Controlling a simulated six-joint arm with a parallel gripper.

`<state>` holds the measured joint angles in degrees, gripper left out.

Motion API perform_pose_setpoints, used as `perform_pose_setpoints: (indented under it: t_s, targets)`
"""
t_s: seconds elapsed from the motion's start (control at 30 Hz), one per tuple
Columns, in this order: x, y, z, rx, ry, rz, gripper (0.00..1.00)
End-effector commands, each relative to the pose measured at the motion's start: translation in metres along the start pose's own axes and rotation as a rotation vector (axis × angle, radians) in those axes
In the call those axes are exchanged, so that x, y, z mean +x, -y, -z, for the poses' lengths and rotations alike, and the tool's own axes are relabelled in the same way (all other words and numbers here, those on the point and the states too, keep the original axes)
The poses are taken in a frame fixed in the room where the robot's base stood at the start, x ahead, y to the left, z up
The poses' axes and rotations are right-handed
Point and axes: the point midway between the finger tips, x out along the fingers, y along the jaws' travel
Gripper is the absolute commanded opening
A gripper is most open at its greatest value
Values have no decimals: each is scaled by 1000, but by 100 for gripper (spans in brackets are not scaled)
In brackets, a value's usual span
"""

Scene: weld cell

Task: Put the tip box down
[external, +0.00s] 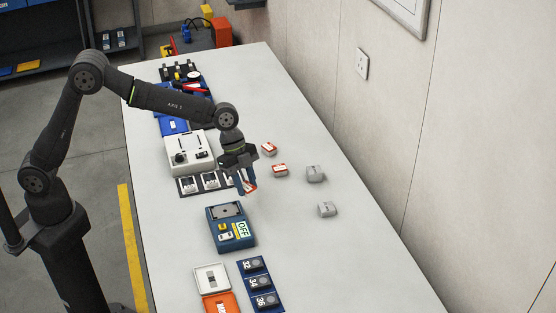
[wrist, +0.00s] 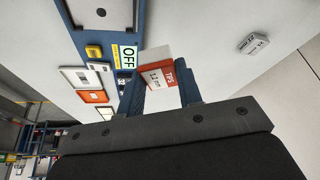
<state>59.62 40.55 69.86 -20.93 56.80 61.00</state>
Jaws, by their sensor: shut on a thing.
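The tip box, red and white with a printed "TIPS" label, shows in the wrist view (wrist: 158,73) between the two fingers. In the external view it is a small red and white shape (external: 250,184) at the fingertips. My gripper (external: 246,188) is shut on it and points down over the bench, just right of a black strip with white cards and behind the blue OFF unit. The fingers also show in the wrist view (wrist: 160,92). Whether the box touches the bench cannot be told. Two similar red and white boxes (external: 269,149) (external: 280,170) sit on the bench to the right.
Two grey boxes (external: 315,174) (external: 326,209) stand further right. The blue OFF unit (external: 230,238), a white tray (external: 198,272), an orange tray (external: 222,303) and a blue numbered rack (external: 243,267) line the near left. A white machine (external: 188,150) stands behind.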

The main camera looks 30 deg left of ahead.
Motion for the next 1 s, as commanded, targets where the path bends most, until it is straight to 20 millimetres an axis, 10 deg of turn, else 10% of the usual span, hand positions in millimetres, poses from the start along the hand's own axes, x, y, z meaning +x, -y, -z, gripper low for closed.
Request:
perform_pose_setpoints:
  t_s: [0.7, 1.0]
  targets:
    - [17, 54, 55, -672, 3, 281, 8]
    - [33, 90, 34, -708, 5, 293, 8]
